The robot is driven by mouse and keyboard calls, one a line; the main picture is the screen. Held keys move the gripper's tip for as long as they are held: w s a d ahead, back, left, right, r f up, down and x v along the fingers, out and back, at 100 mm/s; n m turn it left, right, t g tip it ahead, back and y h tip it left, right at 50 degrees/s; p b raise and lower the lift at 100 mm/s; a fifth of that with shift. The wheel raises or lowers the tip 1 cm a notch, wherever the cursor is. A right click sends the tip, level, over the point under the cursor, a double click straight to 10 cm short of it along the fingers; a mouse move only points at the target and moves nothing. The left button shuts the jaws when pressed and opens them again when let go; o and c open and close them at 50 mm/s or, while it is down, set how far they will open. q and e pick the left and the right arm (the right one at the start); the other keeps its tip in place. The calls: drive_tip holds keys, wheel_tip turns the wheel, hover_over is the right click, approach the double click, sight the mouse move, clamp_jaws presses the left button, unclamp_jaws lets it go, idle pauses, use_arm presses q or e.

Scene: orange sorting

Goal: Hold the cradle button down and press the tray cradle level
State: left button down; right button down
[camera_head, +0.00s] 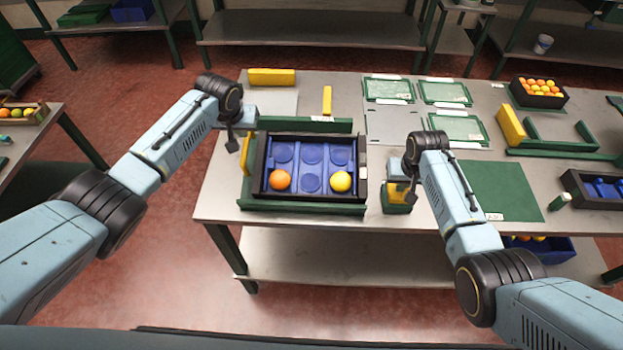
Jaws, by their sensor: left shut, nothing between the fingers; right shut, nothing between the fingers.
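The tray cradle holds a black-walled tray (364,174) with a blue insert (311,168) of round cups. An orange fruit (280,180) sits in the front left cup and a yellow fruit (340,181) in the front right cup; the other cups are empty. I cannot tell whether the tray is level. My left gripper (233,146) is shut and empty, just left of the tray's back left corner, near a yellow block (246,155). My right gripper (409,196) is shut and empty at a yellow and green box (397,208) right of the tray. The arm partly hides this box, and no button is clearly visible.
Green rails run behind (305,125) and in front (302,207) of the tray. Green-framed panels (388,90) lie at the back, with a green mat (498,190) on the right. A crate of oranges (540,92) stands back right. The table's front edge is close to the tray.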

sight(244, 149)
drive_tip(key=shift+f, duration=0.55)
use_arm(q)
drive_tip(key=shift+s+f, duration=0.15)
drive_tip(key=shift+f, duration=1.15)
use_arm(e)
drive_tip(key=shift+s, duration=0.1)
use_arm(q)
drive_tip(key=shift+s+f, duration=0.15)
drive_tip(key=shift+f, duration=0.6)
drive_tip(key=shift+s+f, duration=0.1)
drive_tip(key=shift+f, duration=0.9)
drive_tip(key=shift+r, duration=4.25)
use_arm(e)
wheel_tip(244, 149, up, 8)
use_arm(q)
drive_tip(key=shift+f, duration=0.1)
